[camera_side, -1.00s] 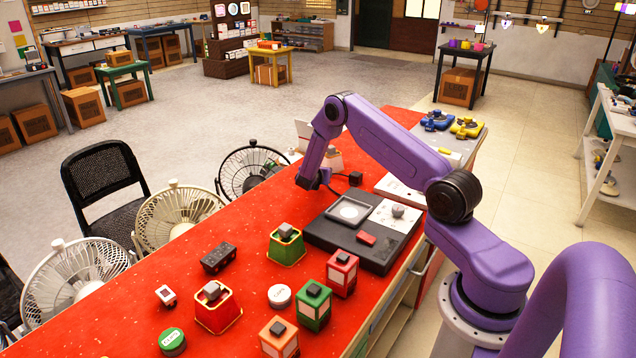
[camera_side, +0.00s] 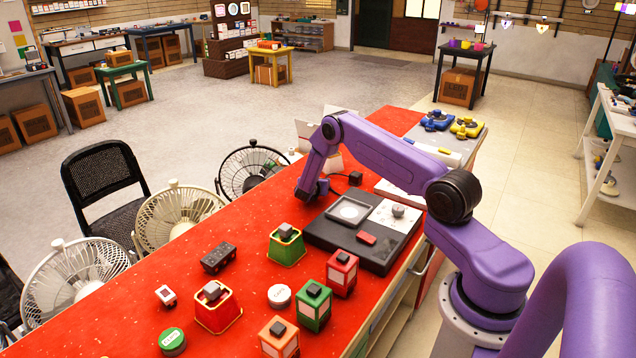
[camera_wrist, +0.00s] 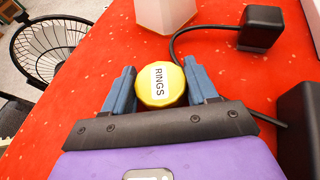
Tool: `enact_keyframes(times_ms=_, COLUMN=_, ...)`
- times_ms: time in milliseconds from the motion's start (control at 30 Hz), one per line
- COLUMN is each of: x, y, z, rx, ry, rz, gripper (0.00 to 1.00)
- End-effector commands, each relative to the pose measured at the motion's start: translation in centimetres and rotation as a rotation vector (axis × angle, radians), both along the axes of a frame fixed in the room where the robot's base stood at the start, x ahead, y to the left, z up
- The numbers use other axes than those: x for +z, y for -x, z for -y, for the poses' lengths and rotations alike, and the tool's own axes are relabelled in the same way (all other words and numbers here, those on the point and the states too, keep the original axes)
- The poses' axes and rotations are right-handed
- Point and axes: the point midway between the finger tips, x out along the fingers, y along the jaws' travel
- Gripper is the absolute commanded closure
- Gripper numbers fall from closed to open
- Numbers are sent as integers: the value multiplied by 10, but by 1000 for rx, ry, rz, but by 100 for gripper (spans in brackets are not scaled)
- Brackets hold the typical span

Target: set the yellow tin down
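The yellow tin (camera_wrist: 160,84), with a white label reading RINGS, sits between the two blue fingers of my gripper (camera_wrist: 161,88) in the wrist view. The fingers look closed on its sides. In the side view my gripper (camera_side: 311,192) is low over the far left part of the red tabletop (camera_side: 228,283). The tin is too hidden there to make out. I cannot tell whether its underside touches the table.
A black box with a cable (camera_wrist: 262,27) and a pale faceted object (camera_wrist: 164,12) stand just beyond the tin. A dark tray unit (camera_side: 320,233) lies to the right of my gripper. Several boxes and tins stand nearer the front. Fans (camera_side: 247,172) line the left edge.

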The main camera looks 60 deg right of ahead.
Motion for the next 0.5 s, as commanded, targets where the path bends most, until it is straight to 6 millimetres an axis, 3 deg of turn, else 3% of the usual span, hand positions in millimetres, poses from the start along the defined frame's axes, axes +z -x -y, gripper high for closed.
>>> enact_keyframes(times_ms=33, x=0, y=0, z=0, rx=0, ry=0, rz=0, gripper=27)
enact_keyframes(times_ms=67, x=0, y=0, z=0, rx=0, ry=0, rz=0, gripper=18)
enact_keyframes(times_ms=500, x=5, y=1, z=-5, rx=1, ry=-1, rz=-1, gripper=18)
